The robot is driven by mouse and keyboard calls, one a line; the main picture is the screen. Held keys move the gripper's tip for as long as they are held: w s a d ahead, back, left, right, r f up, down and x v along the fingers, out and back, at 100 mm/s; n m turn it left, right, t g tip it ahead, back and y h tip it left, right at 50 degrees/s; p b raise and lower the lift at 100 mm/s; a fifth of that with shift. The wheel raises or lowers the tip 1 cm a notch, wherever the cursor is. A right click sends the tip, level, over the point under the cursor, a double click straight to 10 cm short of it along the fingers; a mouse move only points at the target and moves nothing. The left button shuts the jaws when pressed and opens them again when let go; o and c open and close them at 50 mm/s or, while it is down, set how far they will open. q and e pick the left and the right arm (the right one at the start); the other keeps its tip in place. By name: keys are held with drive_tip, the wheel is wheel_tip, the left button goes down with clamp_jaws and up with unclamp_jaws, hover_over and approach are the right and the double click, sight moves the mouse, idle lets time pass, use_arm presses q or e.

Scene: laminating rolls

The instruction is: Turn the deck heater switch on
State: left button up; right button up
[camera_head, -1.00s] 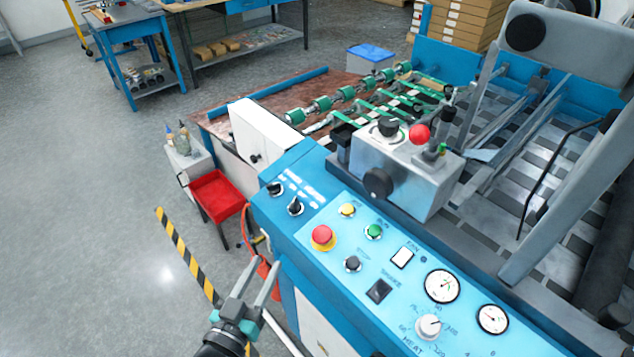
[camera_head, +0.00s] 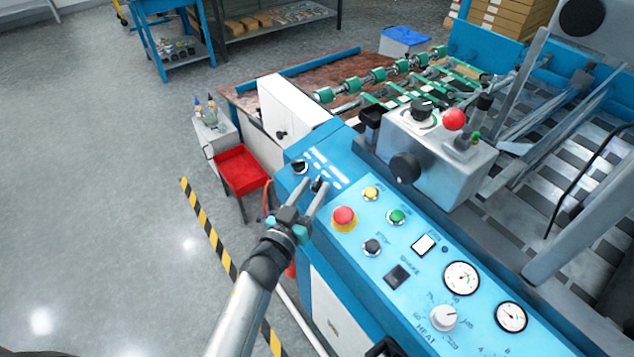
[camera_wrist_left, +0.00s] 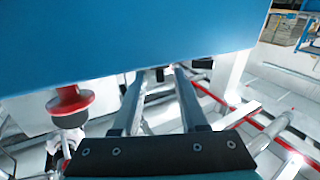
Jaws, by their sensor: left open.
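Two black rotary switches stand on the blue control panel's left end, the far one (camera_head: 300,167) and the near one (camera_head: 318,186). Their labels are too small to read, so I cannot tell which is the deck heater switch. My left gripper (camera_head: 316,182) is open and empty at the panel's left edge. In the head view its fingertips overlap the near switch and partly hide it; I cannot tell whether they touch it. In the left wrist view the open fingers (camera_wrist_left: 160,85) point toward a blue surface (camera_wrist_left: 130,40). My right gripper is out of view.
A red emergency button (camera_head: 344,216), a yellow button (camera_head: 371,193), a green button (camera_head: 396,216) and a black knob (camera_head: 372,247) lie right of the gripper. A heat dial (camera_head: 443,318) and gauges sit further along. A red tray (camera_head: 243,170) stands left of the machine.

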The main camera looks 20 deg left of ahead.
use_arm(q)
drive_tip(key=shift+w+d, duration=0.2)
drive_tip(key=shift+w, duration=1.1)
clamp_jaws()
drive_tip(key=shift+s+f, duration=0.1)
